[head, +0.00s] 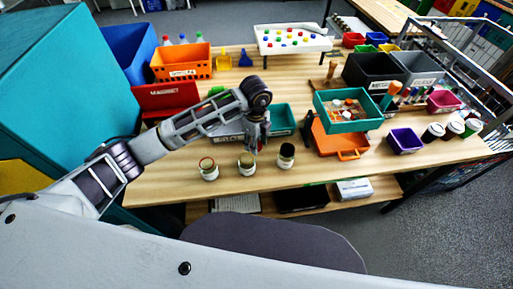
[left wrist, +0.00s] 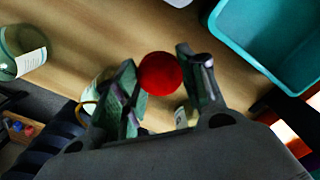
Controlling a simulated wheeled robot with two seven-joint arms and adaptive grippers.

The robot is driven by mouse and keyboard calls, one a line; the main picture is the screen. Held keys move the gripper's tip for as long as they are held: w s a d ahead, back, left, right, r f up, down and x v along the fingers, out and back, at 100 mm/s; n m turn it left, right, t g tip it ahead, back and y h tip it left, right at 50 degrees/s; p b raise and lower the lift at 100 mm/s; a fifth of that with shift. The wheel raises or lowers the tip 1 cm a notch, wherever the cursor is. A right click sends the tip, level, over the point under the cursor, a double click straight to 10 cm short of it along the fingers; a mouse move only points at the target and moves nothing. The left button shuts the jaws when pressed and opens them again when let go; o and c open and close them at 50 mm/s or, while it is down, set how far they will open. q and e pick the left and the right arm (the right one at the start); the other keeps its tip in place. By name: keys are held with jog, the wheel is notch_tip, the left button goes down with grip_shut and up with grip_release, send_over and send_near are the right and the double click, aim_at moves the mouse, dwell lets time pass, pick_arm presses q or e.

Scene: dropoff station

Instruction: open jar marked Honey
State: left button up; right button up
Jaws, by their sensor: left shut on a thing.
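My left gripper (head: 254,147) points down just above the middle of three small jars at the table's front edge. In the left wrist view its fingers (left wrist: 165,85) are shut on a round red thing, which looks like a lid (left wrist: 160,73). The middle jar (head: 246,169) is pale, with a light-coloured top. The left jar (head: 209,173) has a reddish rim, and the right jar (head: 286,161) has a dark top. A glass jar (left wrist: 24,55) with a white label shows at the left of the left wrist view. The labels are too small to read. My right gripper is not in view.
A teal bin (head: 281,118) stands behind the jars. A teal tray (head: 346,126) sits by an orange bin (head: 341,148), with a purple bin (head: 405,143) further right. A red bin (head: 164,96) is at the left.

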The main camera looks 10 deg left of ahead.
pick_arm(q)
jog(key=shift+f, duration=0.2)
jog(key=shift+f, duration=1.85)
jog(key=shift+f, duration=0.2)
jog(key=o, duration=0.9)
jog(key=shift+c, duration=0.2)
jog(key=shift+r+p, duration=0.25)
jog(key=shift+p, duration=0.05)
jog(key=shift+r+b, duration=0.9)
jog(key=shift+r, duration=5.05)
